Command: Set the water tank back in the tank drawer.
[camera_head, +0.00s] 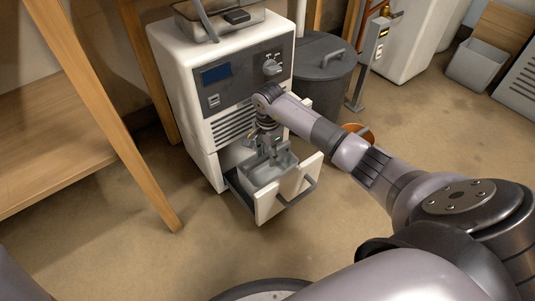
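The water tank (262,174) is a pale grey, open-topped box. It sits in the pulled-out tank drawer (275,206) low on the front of the white machine, and looks roughly level. The drawer has a white front and a grey bar handle. My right gripper (271,157) points down at the tank's back part, its fingers at or just over the tank. They are small and partly overlap the tank, so I cannot tell whether they grip it. My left gripper is out of view.
The white machine (180,80) has a dark control panel. A wooden leg (115,120) and shelf (45,150) stand at left. A dark lidded bin (325,85) and an orange bowl (358,131) are to the right. Floor in front of the drawer is clear.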

